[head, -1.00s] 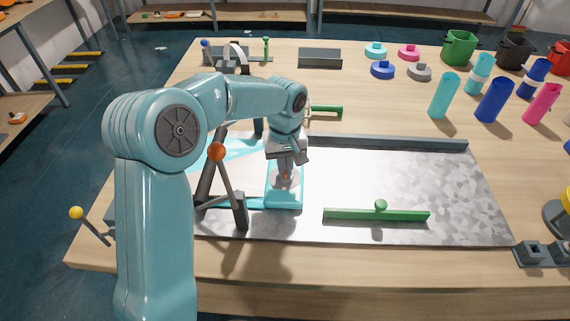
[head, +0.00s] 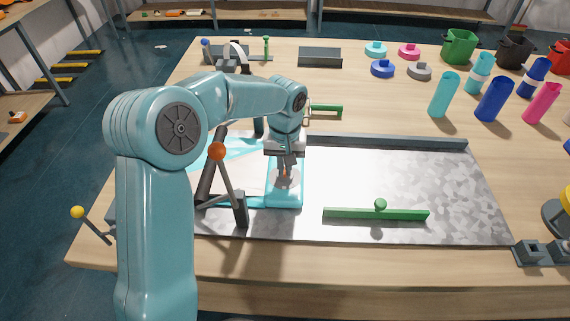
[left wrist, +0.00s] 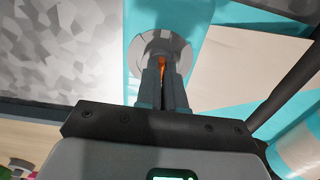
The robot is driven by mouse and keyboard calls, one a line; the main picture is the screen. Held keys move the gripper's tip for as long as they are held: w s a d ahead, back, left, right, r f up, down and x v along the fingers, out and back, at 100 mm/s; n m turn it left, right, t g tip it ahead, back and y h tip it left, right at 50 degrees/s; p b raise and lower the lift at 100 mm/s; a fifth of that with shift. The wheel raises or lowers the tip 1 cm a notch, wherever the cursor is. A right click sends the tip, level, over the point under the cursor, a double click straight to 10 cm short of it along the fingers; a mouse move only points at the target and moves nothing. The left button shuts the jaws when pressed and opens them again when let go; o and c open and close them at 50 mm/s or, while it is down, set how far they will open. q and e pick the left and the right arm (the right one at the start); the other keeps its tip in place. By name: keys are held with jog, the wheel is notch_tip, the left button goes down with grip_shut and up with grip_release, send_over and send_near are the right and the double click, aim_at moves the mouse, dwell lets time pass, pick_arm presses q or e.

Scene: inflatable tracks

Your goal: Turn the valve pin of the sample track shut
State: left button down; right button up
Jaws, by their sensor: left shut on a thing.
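The sample track (head: 284,200) is a turquoise and pale sheet on the left part of a grey speckled plate, its turquoise end towards the middle. A pale round valve seat (left wrist: 145,46) lies on that turquoise end. My left gripper (head: 285,172) points down over it, fingers closed around the small orange valve pin (left wrist: 162,62). The fingers hide most of the pin, so its angle cannot be told. In the left wrist view, the gripper's fingers (left wrist: 162,80) stand on either side of the orange. My right gripper is not in view.
A dark post with an orange ball (head: 217,151) stands close left of my gripper. A green bar with a knob (head: 376,214) lies on the plate (head: 440,180) to the right. A grey rail (head: 390,142) runs behind. Cups and discs stand at the back right.

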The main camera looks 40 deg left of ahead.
pick_arm(q)
jog(key=c, duration=1.3)
grip_release()
jog(key=shift+o, duration=0.2)
jog(key=shift+r, duration=0.1)
notch_tip(320, 180, up, 16)
jog(key=p, duration=0.1)
jog(key=shift+r, duration=0.15)
